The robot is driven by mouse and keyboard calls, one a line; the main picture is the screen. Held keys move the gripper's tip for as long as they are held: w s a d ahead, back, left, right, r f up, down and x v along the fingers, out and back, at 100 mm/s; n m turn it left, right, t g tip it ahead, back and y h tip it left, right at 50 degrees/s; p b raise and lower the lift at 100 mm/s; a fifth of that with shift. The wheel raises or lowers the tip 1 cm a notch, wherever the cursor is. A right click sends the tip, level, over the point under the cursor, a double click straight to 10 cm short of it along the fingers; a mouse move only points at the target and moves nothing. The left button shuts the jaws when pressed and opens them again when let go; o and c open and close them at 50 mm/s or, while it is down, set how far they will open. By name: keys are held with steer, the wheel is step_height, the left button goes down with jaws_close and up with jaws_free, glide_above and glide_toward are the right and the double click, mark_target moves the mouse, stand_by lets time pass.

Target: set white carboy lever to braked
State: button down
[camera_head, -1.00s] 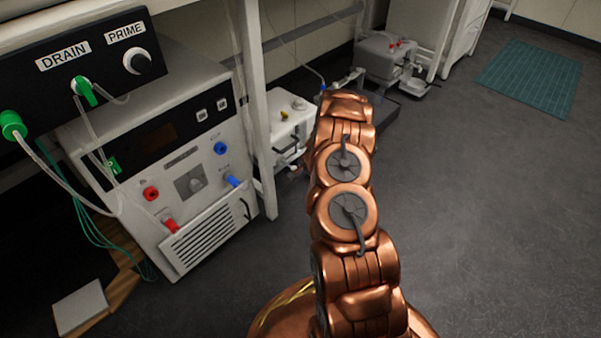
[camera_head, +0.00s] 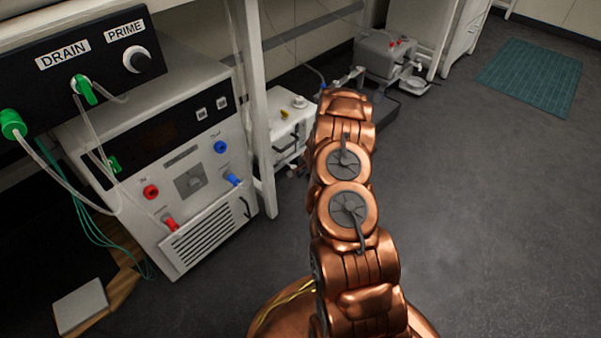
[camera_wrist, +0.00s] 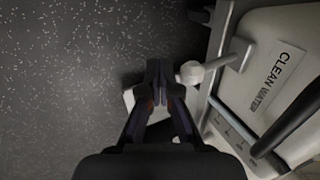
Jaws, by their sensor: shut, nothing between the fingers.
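The white carboy (camera_head: 284,118) stands low on the floor beyond the bench leg, partly behind my arm in the head view. In the wrist view the white carboy (camera_wrist: 240,92), labelled CLEAN WATER, fills the right side. A pale arm with a round white knob (camera_wrist: 192,73) sticks out from its side to the left; it looks like the lever. My gripper (camera_wrist: 158,78) is shut and empty, its fingertips just left of the knob. I cannot tell whether they touch it. A white piece (camera_wrist: 130,99) lies partly hidden behind the fingers. My gripper is hidden in the head view.
A black bar (camera_wrist: 288,122) crosses the carboy's front. A bench leg (camera_head: 256,120) and a white machine (camera_head: 190,170) with coloured ports stand to the left. A grey carboy (camera_head: 383,55) stands farther back.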

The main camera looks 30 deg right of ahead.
steer(key=shift+r, duration=0.15)
steer(key=shift+r+p, duration=0.65)
steer(key=shift+r, duration=0.1)
steer(key=s+d+r+p, duration=0.2)
steer(key=s+r+p, duration=0.2)
steer(key=s+r, duration=0.5)
steer(key=shift+s+d+r, duration=0.15)
steer(key=shift+s+r, duration=0.1)
steer(key=shift+s, duration=0.2)
